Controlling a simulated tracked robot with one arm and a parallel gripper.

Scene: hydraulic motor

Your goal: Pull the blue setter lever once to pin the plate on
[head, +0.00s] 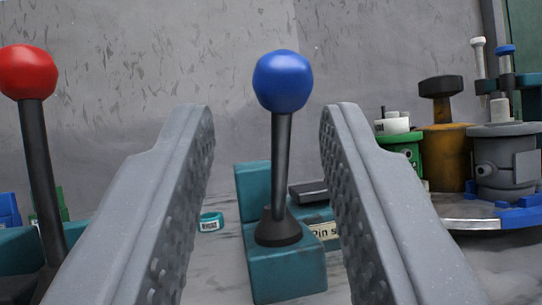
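The blue setter lever (281,82) has a blue ball knob on a dark rod and stands nearly upright on a teal base block (287,275). A label (325,231) reading "Pin s..." is beside the base, partly hidden by my right finger. My gripper (268,125) is open, with one finger on each side of the lever's rod in the picture. Neither finger appears to touch the lever. The plate cannot be clearly made out.
A red-knobbed lever (28,72) stands at the left. A teal ring with a label (210,222) lies on the surface behind my left finger. At the right are a green part (401,145), a yellow-brown cylinder (446,150) and a grey motor housing (505,160). A grey wall stands behind.

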